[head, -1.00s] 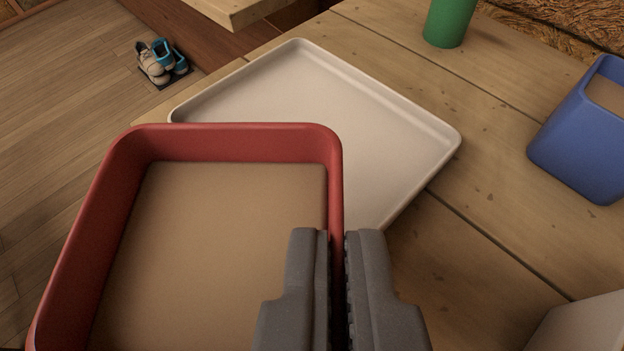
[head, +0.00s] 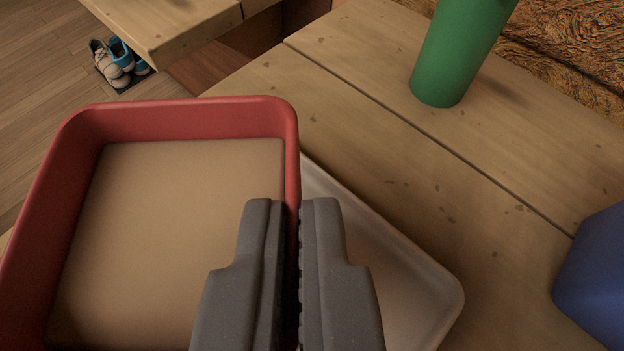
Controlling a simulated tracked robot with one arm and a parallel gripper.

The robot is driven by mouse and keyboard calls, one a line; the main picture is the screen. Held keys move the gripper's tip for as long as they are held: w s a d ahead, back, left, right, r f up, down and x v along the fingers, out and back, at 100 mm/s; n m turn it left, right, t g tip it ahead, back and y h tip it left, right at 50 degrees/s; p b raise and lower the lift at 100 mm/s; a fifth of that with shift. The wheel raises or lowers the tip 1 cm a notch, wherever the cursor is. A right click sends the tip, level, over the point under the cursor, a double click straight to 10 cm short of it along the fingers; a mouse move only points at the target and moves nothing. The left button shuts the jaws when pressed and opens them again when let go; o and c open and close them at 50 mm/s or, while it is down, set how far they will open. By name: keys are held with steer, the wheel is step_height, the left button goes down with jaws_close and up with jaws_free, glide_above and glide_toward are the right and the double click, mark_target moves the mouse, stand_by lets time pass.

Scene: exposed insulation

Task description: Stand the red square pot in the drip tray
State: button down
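The red square pot (head: 190,118), filled with a flat tan surface, takes up the left of the head view. My gripper (head: 299,215) is shut on the pot's right wall, one finger inside and one outside. The pale drip tray (head: 405,285) lies on the wooden table below and to the right of the pot. The pot covers most of the tray. I cannot tell whether the pot's base touches the tray, as its underside is hidden.
A green cylinder (head: 455,55) stands behind on the table. A blue pot (head: 597,275) is at the right edge. Another wooden surface (head: 165,25) is at the upper left, with shoes (head: 118,62) on the floor beside it. Table between tray and cylinder is clear.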

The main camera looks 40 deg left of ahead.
steer(key=shift+w+f+b, duration=0.1)
steer(key=shift+f+b, duration=1)
steer(key=shift+f, duration=0.7)
steer(key=c, duration=1.6)
jaws_free()
steer(key=shift+c, duration=0.2)
steer(key=shift+r, duration=0.1)
steer(key=p+v, duration=0.4)
steer(key=v, duration=0.8)
steer(key=shift+p, duration=0.3)
